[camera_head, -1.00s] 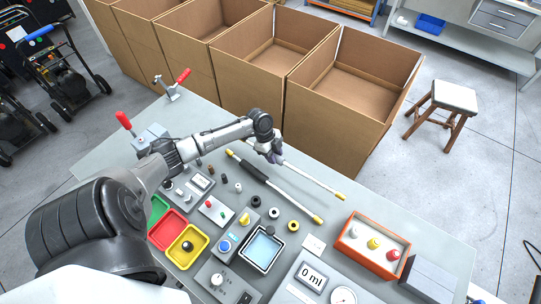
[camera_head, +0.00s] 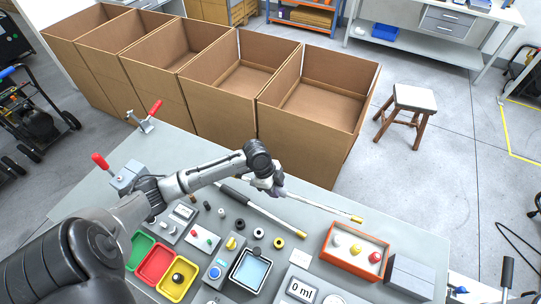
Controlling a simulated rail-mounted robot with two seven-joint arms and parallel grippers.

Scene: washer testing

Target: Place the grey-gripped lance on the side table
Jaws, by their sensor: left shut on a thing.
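My left gripper (camera_head: 277,189) is shut on the grey-gripped lance, above the grey worktable. The lance (camera_head: 322,208) is a thin light rod. It slants from the jaws down to the right and ends in a yellow tip. The fingers and wrist hide most of its grip. A second lance (camera_head: 262,210), with a black grip and a yellow tip, lies on the worktable just to the left of the held one. I cannot tell for sure which surface is the side table. A small stool-like wooden stand (camera_head: 413,98) with a grey top is beyond the boxes. My right gripper is not in view.
Open cardboard boxes (camera_head: 312,105) line the worktable's far edge. An orange tray (camera_head: 355,250) with coloured knobs and a grey block (camera_head: 411,277) are at the right. Coloured bins (camera_head: 155,263) and test devices fill the front. A grey bench (camera_head: 440,47) stands at the back right. Floor around the stand is clear.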

